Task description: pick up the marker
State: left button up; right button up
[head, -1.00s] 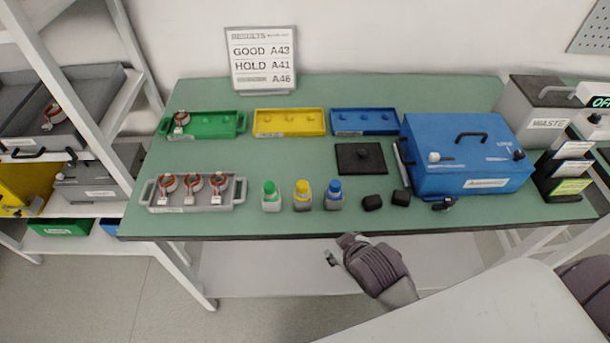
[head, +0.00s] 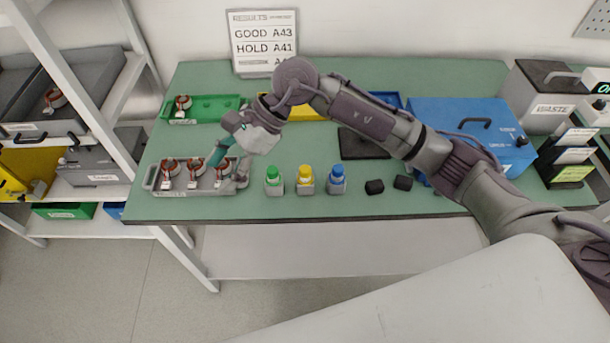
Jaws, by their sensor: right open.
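Three small grey holders with coloured tops stand in a row on the green bench: a green one (head: 274,182), a yellow one (head: 305,181) and a blue one (head: 337,181). They look like the markers, but I cannot tell which is meant. The tray holds three copper-ringed stators (head: 168,172); the gripper partly covers the rightmost one. My left gripper is out of view.
A green tray (head: 212,104) with one stator lies behind. Yellow and blue trays are partly hidden by my right arm. A results sign (head: 263,40) stands at the back.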

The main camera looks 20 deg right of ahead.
jog(key=w+d+f+n+h, duration=0.1)
jog(key=w+d+f+h, duration=0.1)
jog(key=w+d+h, duration=0.3)
jog(key=r+t+h, duration=0.1)
jog(key=h, duration=0.3)
send_over(305, 168)
jog(key=f, duration=0.2)
jog(key=f+p, duration=0.1)
jog(key=f, duration=0.2)
jog(key=f+p, duration=0.1)
jog(key=f, duration=0.1)
jog(key=shift+w+a+f, duration=0.2)
jog(key=shift+a+f, duration=0.1)
jog(key=shift+s+d+f+p, duration=0.1)
jog(key=shift+s+f+p, duration=0.05)
jog(key=shift+f+p, duration=0.5)
jog(key=f+p, duration=0.1)
jog(key=f, duration=0.2)
jog(key=shift+s+d+f+p, duration=0.2)
jog(key=shift+f+p, duration=0.05)
jog(key=shift+p, duration=0.1)
jog(key=shift+f, duration=0.3)
jog(key=shift+w, duration=0.1)
grip_shut()
